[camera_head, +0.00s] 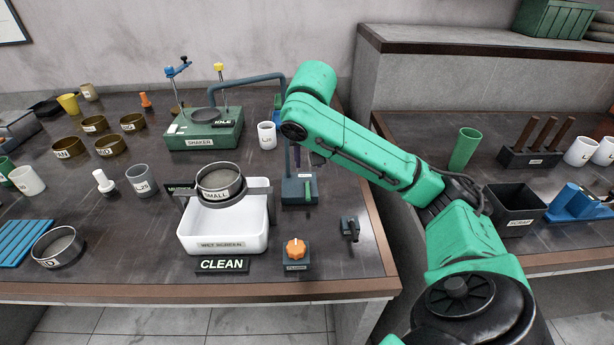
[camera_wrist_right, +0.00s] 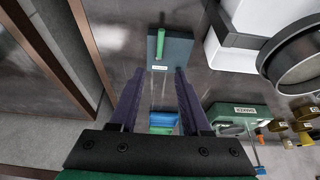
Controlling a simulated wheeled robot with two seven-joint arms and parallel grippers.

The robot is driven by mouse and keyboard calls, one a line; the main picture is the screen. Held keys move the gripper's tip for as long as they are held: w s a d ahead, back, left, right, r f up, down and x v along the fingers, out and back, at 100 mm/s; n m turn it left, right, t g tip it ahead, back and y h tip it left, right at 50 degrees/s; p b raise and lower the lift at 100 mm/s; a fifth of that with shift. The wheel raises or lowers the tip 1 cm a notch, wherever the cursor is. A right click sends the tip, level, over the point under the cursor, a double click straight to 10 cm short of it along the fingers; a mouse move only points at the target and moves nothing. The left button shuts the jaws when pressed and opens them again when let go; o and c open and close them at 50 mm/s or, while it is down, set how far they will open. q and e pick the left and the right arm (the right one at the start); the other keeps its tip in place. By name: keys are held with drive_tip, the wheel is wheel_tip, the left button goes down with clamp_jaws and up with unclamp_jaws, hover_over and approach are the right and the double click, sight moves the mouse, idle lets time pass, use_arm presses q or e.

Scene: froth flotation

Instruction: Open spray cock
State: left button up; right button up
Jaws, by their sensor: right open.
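A dark blue-grey block (camera_head: 291,194) with an upright green handle (camera_head: 308,190) stands right of the wet screen tub. I take it for the spray cock, but its label is too small to read. In the right wrist view, the block (camera_wrist_right: 178,52) and green handle (camera_wrist_right: 161,43) lie just beyond my fingertips. My right gripper (camera_wrist_right: 157,73) is open, with two dark purple fingers apart and nothing held between them. In the head view, it is mostly hidden behind my green arm, above the table near the block. My left gripper is not in view.
The white wet screen tub (camera_head: 225,243) holds a small sieve (camera_head: 220,182). An orange knob (camera_head: 295,248) and small black fitting (camera_head: 350,228) stand near the front edge. The green shaker (camera_head: 204,138) and white cup (camera_head: 267,135) stand behind. Table between block and knob is clear.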

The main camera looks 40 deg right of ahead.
approach(308, 190)
drive_tip(key=x, duration=0.7)
drive_tip(key=shift+f, duration=0.4)
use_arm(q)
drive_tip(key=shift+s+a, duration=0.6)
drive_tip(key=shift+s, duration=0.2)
use_arm(e)
clamp_jaws()
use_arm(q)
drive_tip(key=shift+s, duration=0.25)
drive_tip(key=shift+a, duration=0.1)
